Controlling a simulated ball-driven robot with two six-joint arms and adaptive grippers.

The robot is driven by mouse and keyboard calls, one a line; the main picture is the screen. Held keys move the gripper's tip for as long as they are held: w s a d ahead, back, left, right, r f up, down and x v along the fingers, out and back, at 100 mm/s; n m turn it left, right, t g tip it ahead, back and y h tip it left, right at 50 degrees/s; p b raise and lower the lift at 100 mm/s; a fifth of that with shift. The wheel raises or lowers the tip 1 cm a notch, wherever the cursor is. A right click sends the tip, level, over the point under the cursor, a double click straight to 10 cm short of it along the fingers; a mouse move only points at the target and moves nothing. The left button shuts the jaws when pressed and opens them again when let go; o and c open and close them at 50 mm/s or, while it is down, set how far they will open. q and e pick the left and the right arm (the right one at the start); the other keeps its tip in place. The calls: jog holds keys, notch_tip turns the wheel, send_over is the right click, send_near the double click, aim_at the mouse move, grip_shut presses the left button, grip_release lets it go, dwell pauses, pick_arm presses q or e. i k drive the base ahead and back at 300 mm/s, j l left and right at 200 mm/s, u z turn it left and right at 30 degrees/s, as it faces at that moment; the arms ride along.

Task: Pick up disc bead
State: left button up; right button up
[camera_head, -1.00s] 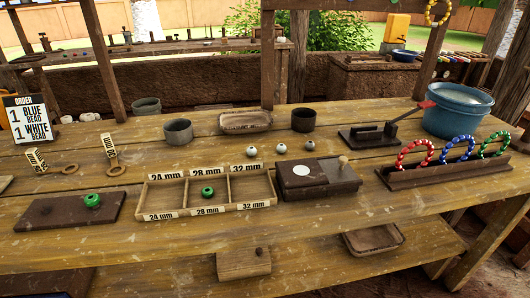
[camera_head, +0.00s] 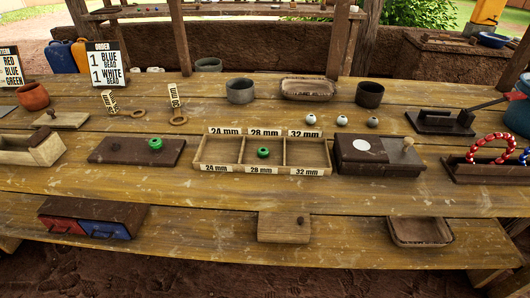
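No bead here is marked as the disc bead. A green bead (camera_head: 155,143) sits on the right part of a dark wooden board (camera_head: 120,152), left of the sorting tray. Another green bead (camera_head: 263,152) lies in the middle compartment, labelled 28 mm, of the three-part wooden sorting tray (camera_head: 198,152). Several pale round beads, one of them here (camera_head: 311,118), stand in a row behind the tray's right end. Neither of my grippers is in view.
A dark box with a white disc (camera_head: 350,168) stands right of the tray. Ring gauges (camera_head: 178,120) with tags lie behind the board. Grey cups, including one (camera_head: 240,91), stand further back. A red and blue drawer unit (camera_head: 92,218) is on the lower shelf.

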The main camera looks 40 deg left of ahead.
aim_at(155, 144)
jog(key=u, duration=1.85)
